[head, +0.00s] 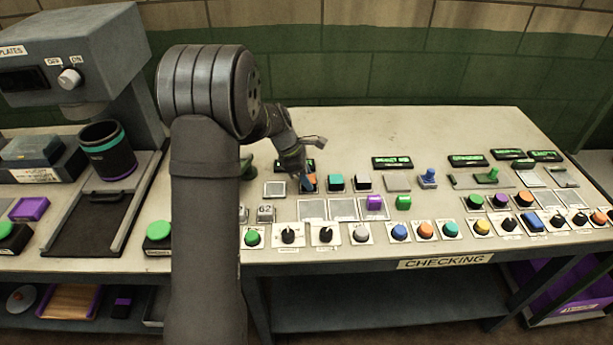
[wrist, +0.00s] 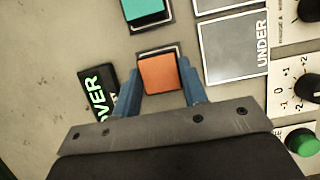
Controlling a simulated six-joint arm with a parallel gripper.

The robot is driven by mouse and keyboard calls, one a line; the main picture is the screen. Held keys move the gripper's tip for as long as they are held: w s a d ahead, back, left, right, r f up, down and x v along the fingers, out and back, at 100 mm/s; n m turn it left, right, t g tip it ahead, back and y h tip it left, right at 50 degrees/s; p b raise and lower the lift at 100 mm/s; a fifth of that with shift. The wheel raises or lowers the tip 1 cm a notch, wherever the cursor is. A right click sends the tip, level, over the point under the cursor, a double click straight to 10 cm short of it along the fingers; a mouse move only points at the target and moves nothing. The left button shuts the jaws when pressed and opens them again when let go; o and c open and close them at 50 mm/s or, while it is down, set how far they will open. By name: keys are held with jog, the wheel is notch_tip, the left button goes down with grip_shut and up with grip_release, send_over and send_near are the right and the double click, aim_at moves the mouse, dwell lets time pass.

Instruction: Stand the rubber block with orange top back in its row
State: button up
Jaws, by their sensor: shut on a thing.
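The rubber block with orange top (wrist: 158,73) sits between the two blue fingers of my gripper (wrist: 161,92) in the wrist view, orange face toward the camera. My gripper is shut on its sides. A thin light-edged dark border shows around the block's far edge. In the head view the orange block (head: 313,182) is partly hidden by my gripper (head: 307,184), at the left of the teal-topped block (head: 335,182). It looks upright and in line with that block. I cannot tell whether its base touches the panel.
A teal block (wrist: 146,9) stands just beyond in the wrist view. A black-sided block with a pale top (head: 363,182) stands farther right. A bare square plate (head: 274,189) lies to the left. A green-lettered label (wrist: 98,92) is close by my gripper. Knobs and buttons fill the front rows.

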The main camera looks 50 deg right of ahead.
jog(key=shift+f, duration=0.2)
jog(key=o, duration=1)
jog(key=shift+r, duration=0.1)
jog(key=v, duration=1.2)
jog(key=shift+r, duration=0.1)
